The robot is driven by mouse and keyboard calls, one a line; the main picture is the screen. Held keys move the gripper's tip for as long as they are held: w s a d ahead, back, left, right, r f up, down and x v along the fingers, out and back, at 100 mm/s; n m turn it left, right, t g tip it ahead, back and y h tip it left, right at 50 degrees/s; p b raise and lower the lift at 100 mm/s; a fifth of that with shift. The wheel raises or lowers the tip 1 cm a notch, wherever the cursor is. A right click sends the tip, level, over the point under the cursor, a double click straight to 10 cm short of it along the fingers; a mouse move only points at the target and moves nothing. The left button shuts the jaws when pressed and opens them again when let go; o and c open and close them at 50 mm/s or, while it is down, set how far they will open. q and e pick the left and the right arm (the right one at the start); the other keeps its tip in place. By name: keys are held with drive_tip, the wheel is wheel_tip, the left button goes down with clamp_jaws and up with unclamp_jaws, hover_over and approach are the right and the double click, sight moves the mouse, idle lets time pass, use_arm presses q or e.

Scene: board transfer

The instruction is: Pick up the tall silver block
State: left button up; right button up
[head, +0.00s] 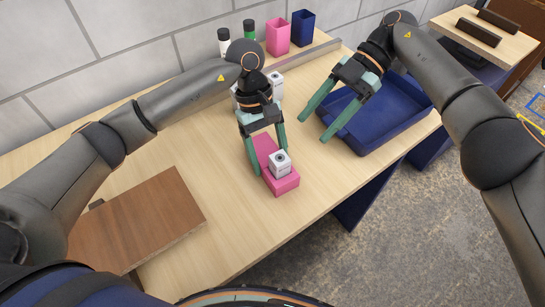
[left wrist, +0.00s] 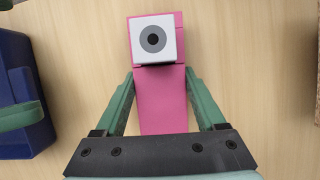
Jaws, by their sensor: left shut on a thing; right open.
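A small pale silver block with a dark round mark (head: 280,164) sits on one end of a long pink block (head: 287,186). Both also show in the left wrist view, the silver block (left wrist: 153,40) and the pink block (left wrist: 162,105). My left gripper (head: 270,162) is shut on the pink block, a finger on each long side, close to the silver block. Another pale silver block (head: 275,79) stands behind my left wrist, partly hidden; I cannot tell its height. My right gripper (head: 314,129) is open and empty, above the near left edge of the blue tray (head: 375,145).
A brown board (head: 135,220) lies at the left front of the table. Pink (head: 278,36) and blue (head: 303,28) cups and two dark-capped bottles stand at the back by the wall. The tabletop between board and pink block is clear.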

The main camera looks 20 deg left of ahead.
drive_tip(key=shift+o, duration=0.6)
drive_tip(key=shift+s+n, duration=0.15)
drive_tip(key=shift+n, duration=0.15)
drive_tip(key=n+t+h, duration=0.3)
drive_tip(key=n+t, duration=0.8)
drive_tip(key=n, duration=0.5)
approach(281, 158)
drive_tip(key=x, duration=1)
drive_tip(key=shift+a+f, duration=0.1)
drive_tip(key=shift+f, duration=0.15)
drive_tip(key=shift+c, duration=0.3)
clamp_jaws()
